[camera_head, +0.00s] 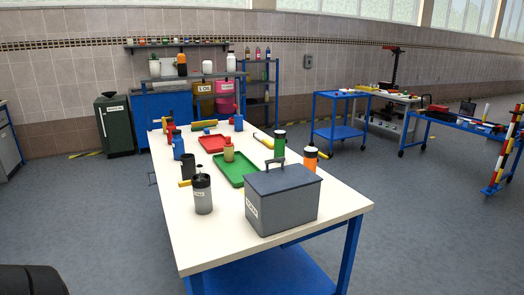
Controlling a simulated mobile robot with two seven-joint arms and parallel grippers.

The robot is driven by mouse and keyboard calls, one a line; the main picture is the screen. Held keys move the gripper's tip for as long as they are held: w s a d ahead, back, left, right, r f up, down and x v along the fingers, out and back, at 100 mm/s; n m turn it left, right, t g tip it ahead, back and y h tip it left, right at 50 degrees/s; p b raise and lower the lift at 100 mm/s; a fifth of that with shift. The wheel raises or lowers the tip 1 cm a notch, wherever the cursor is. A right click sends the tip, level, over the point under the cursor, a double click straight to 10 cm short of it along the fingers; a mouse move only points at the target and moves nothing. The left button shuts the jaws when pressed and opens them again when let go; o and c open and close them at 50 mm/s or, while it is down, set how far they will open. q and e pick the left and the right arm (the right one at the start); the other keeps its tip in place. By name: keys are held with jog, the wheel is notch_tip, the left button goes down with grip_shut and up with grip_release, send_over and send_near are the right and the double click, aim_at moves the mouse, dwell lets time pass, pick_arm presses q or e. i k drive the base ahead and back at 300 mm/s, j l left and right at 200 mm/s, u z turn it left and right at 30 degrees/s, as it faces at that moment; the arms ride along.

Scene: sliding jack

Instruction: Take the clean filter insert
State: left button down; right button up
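No object in the head view is readable as the clean filter insert. A small tan cylindrical piece (228,152) stands in or at the edge of the green tray (235,170) on the white-topped workbench (240,245). A grey-and-black canister (202,195) with a label stands on the near left of the bench. A dark cylinder (187,167) stands behind it. A grey lidded box (283,200) with a handle stands at the near right; its inside is hidden. Neither of my grippers is in view.
A red tray (212,144), a green bottle (279,145), an orange bottle (310,160) and blue containers (178,148) also stand on the bench. A blue cart (340,130) stands at the back right. Grey floor (420,235) is clear right of the bench.

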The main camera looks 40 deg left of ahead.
aim_at(228, 146)
jog(key=u, duration=1.6)
jog(key=i+j+u, duration=0.25)
jog(key=j, duration=0.2)
jog(key=i+j+u, duration=0.2)
jog(key=j, duration=0.25)
jog(key=i+j+u, duration=0.25)
jog(key=j, duration=0.15)
jog(key=i+j+u, duration=0.5)
jog(key=i, duration=0.4)
jog(key=i+z, duration=0.25)
jog(key=i, duration=0.4)
jog(key=i+j+z, duration=0.15)
jog(key=i+z, duration=0.15)
jog(key=i, duration=0.35)
jog(key=i+z, duration=0.45)
jog(key=i+j+z, duration=0.25)
jog(key=i+z, duration=0.2)
jog(key=i, duration=0.15)
